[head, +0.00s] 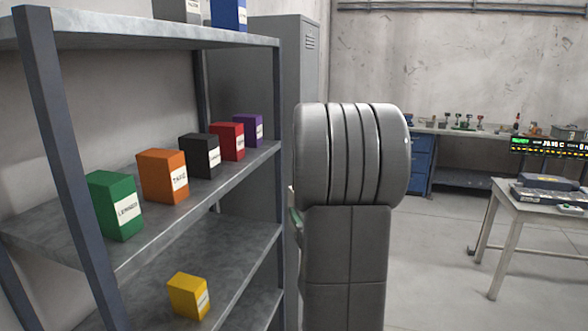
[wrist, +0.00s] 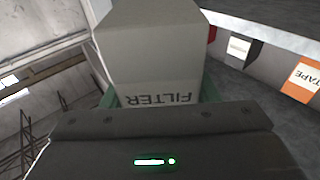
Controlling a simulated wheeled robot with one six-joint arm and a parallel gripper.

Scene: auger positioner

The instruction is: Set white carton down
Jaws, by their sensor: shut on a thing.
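The white carton (wrist: 150,50) fills the upper middle of the wrist view, with the word FILTER upside down on its near face. My gripper (wrist: 155,100) is shut on the carton, with green finger parts at its two sides. The carton appears held off to the side of the shelf unit; what lies under it is hidden. In the head view my grey arm hides the gripper and almost all of the carton, with only a sliver of pale and green showing at the arm's left edge.
The metal shelf unit (head: 150,228) stands at left. Its middle shelf holds a green carton (head: 115,205), orange carton (head: 162,176), black carton (head: 199,156), red carton (head: 227,141) and purple carton (head: 248,130). A yellow carton (head: 188,296) sits below, with bare room around it. A table (head: 508,203) stands right.

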